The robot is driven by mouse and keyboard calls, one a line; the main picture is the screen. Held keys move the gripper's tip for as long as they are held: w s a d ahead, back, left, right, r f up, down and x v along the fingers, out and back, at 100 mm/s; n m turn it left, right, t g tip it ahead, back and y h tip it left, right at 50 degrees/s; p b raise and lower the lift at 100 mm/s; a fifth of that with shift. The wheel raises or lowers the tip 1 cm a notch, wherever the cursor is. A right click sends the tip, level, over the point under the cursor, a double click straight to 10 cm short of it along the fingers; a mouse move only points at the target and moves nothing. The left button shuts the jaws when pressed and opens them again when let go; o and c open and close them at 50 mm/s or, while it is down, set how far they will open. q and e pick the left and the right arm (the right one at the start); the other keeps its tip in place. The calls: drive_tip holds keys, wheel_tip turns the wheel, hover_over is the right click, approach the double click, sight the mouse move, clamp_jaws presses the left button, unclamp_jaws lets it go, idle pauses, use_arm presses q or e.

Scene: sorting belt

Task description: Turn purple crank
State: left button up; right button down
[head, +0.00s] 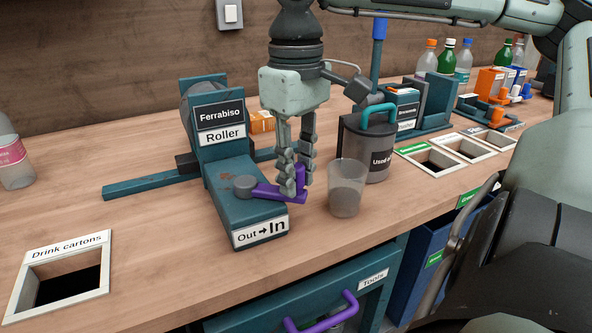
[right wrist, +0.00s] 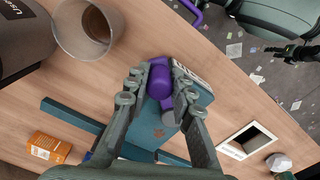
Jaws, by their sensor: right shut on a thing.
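The purple crank (head: 264,191) is mounted on the teal base of the roller machine (head: 224,125), labelled "Ferrabiso Roller", with an "Out → In" label on its front. The crank arm points right from a grey hub (head: 244,186) to an upright purple handle. My right gripper (head: 294,187) comes down from above and is shut on the handle. In the right wrist view the purple handle (right wrist: 160,80) sits between the fingertips of my right gripper (right wrist: 153,88). My left gripper is not in view.
A clear cup (head: 346,188) stands just right of the crank, with a grey lidded canister (head: 366,150) behind it. A "Drink cartons" opening (head: 60,272) lies front left. An orange box (head: 262,121) is behind the machine. A drawer (head: 370,295) with a purple handle is below.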

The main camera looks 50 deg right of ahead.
idle(0.3)
drive_tip(key=c, duration=1.3)
unclamp_jaws()
wheel_tip(320, 180, up, 12)
